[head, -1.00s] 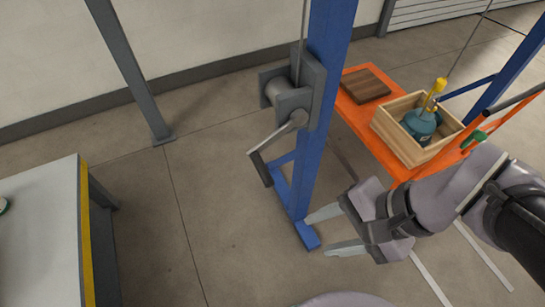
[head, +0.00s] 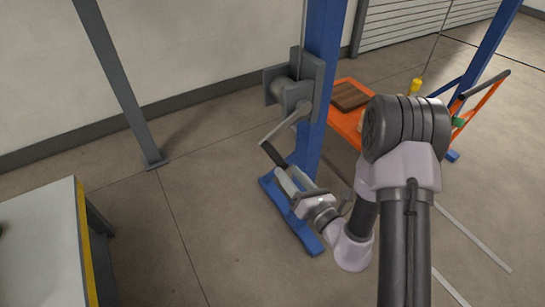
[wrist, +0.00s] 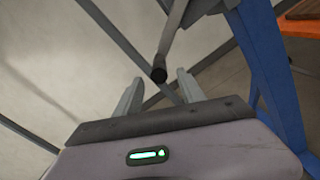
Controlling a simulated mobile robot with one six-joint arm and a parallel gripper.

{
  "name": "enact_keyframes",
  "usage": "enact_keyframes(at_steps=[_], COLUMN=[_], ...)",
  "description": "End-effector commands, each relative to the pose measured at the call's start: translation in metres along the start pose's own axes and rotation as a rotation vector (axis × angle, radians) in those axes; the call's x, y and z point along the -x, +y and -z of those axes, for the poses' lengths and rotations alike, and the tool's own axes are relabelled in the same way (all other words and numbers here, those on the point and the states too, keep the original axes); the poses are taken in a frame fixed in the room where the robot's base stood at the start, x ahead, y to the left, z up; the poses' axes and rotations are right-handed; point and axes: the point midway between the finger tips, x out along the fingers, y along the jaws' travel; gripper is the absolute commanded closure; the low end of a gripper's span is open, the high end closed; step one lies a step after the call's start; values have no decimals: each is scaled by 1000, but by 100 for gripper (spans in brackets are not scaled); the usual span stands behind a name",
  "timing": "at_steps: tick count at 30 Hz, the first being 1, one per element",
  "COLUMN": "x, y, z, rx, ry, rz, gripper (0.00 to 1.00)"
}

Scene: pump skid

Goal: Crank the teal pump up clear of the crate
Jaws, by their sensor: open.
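The winch (head: 290,88) is on the blue post. Its crank arm (head: 283,126) slopes down left to a dark handle grip (head: 273,154). My gripper (head: 291,177) is open just below the grip's lower end. In the wrist view, the round dark end of the grip (wrist: 159,75) appears between the two open fingertips of my gripper (wrist: 158,84); I cannot tell whether it is within their reach. The teal pump and most of the crate are hidden behind my arm. The yellow hook block (head: 415,87) shows above my arm.
The blue post (head: 322,60) stands on a blue foot close beside my gripper. An orange cart (head: 345,120) carrying a brown board (head: 350,95) is behind it. A grey pole (head: 115,85) and a white-topped bench (head: 40,245) are at left, with clear floor between.

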Motion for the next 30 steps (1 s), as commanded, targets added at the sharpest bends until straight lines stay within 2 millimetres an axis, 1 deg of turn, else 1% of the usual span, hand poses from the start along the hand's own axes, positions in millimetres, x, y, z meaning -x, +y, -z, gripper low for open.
enact_keyframes(at_steps=[1, 6, 10, 12, 15, 22, 23, 24, 26, 27, 30], x=[-13, -53, -74, -82, -87, -88, -88, -88, -88, -88, -88], y=[2, 1, 1, 1, 0, 0, 0, 0, 0, 0, 0], z=[0, 1, 1, 0, 0, 0, 0, 0, 0, 0, 0], rx=[4, 3, 2, 2, 0, 0, 0, 0, 0, 0, 0], ry=[0, 0, 0, 0, 1, 1, 1, 1, 1, 1, 1], rz=[-6, -4, -3, -3, -1, -1, -1, -1, -1, -1, -1], gripper=[53, 53, 53, 53, 53, 53, 55, 63, 75, 83, 100])
